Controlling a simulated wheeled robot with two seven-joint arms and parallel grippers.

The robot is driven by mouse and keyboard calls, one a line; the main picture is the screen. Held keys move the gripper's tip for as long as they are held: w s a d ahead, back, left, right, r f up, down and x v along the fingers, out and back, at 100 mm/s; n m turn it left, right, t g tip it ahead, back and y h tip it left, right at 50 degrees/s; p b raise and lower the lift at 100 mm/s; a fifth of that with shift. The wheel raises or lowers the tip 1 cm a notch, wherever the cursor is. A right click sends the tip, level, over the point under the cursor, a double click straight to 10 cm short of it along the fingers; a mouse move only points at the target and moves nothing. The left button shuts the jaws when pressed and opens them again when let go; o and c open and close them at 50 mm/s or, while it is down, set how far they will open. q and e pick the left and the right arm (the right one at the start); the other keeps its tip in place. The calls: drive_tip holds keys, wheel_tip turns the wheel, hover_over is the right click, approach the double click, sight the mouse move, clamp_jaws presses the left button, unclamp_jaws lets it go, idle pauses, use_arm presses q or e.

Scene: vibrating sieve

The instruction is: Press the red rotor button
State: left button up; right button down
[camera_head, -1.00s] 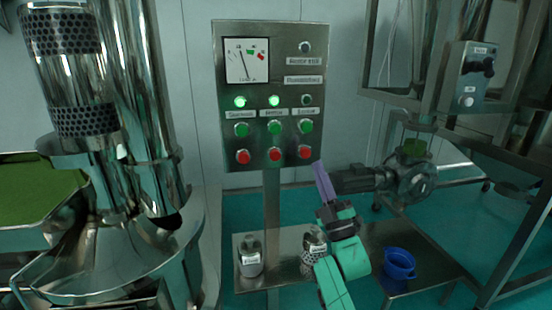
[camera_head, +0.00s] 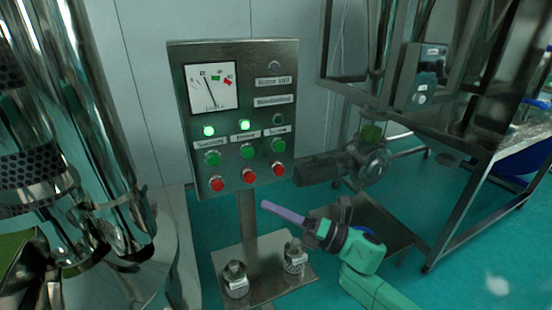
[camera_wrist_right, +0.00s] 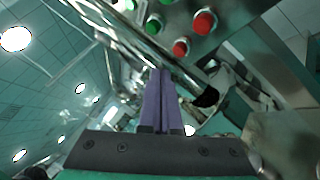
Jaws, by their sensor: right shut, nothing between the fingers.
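The control panel (camera_head: 232,100) has a bottom row of three red buttons: left (camera_head: 217,184), middle (camera_head: 249,176) and right (camera_head: 279,169). Their labels are too small to read surely, so I cannot tell which is the rotor's. Green buttons sit above them, and the left and middle lamps glow green. My right gripper (camera_head: 266,206) is shut and empty, its purple fingers pointing left, below the red buttons in the head view and apart from them. In the right wrist view, the closed fingertips (camera_wrist_right: 160,72) lie below two red buttons (camera_wrist_right: 180,47). My left gripper is out of view.
A low shelf (camera_head: 262,290) with two labelled bottles (camera_head: 236,279) stands under the panel. A motor and valve (camera_head: 350,163) lie right of the panel. A metal frame table (camera_head: 450,110) is at right, and shiny steel cylinders (camera_head: 100,130) are at left.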

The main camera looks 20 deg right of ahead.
sight(250, 178)
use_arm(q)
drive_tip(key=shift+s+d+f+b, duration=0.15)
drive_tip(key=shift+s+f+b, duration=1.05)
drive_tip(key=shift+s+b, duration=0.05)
use_arm(e)
drive_tip(key=w, duration=0.8)
drive_tip(key=shift+a, duration=0.2)
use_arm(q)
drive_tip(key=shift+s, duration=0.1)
use_arm(e)
drive_tip(key=shift+w, duration=0.1)
idle(0.6)
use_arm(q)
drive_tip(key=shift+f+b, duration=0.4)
use_arm(e)
drive_tip(key=shift+w, duration=0.45)
